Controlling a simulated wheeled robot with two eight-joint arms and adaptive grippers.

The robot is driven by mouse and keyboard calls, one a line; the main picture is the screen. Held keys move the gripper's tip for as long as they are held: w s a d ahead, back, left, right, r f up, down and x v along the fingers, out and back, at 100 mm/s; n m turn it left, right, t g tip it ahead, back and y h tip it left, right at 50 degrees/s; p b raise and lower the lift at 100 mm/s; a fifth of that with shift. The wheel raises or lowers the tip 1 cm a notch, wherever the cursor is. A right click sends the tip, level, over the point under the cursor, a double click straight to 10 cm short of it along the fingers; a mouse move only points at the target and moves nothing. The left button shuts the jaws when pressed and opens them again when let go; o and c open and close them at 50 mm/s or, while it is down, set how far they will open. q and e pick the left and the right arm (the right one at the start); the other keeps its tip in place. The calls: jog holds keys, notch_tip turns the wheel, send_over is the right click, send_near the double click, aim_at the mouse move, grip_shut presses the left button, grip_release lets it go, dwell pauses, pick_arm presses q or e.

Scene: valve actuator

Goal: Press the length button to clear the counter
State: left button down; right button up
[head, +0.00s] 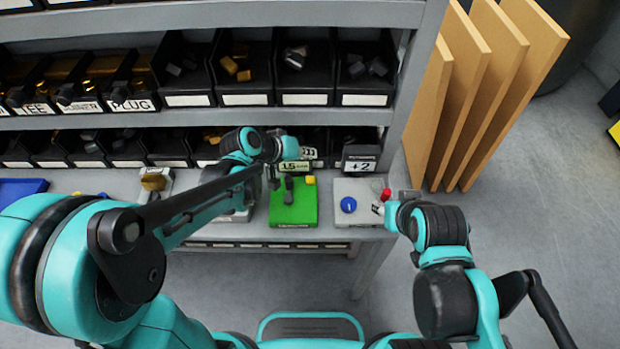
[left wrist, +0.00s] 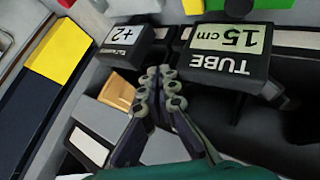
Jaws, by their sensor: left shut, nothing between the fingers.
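A green box (head: 293,215) stands on the bench with dark parts and a yellow button (head: 310,180) on top. Behind it is a display reading 15 cm (head: 291,167); in the left wrist view the display (left wrist: 225,50) reads TUBE 15 cm. No button label is legible, so I cannot tell which is the length button. My left gripper (head: 274,183) is over the green box's left rear part, left of the yellow button. Its fingers (left wrist: 160,82) are together and empty. My right gripper (head: 380,208) is at the grey box's right side; its fingers are too small to read.
The grey box (head: 344,222) to the right carries a blue knob (head: 348,205) and a red button (head: 386,194). Shelves with black bins (head: 245,98) rise behind the bench. Brown boards (head: 475,110) lean at the right.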

aim_at(309, 180)
pick_arm(q)
jog(key=shift+f+b, duration=3.55)
jog(key=shift+f, duration=0.8)
jog(key=shift+f+b, duration=0.4)
jog(key=shift+f, duration=0.05)
jog(key=shift+f+b, duration=0.45)
jog(key=shift+f, duration=0.05)
jog(key=shift+r, duration=0.1)
jog(key=shift+r+p, duration=0.75)
jog(key=shift+r, duration=0.1)
jog(key=shift+r, duration=0.15)
notch_tip(309, 180, up, 5)
jog(key=p, duration=0.4)
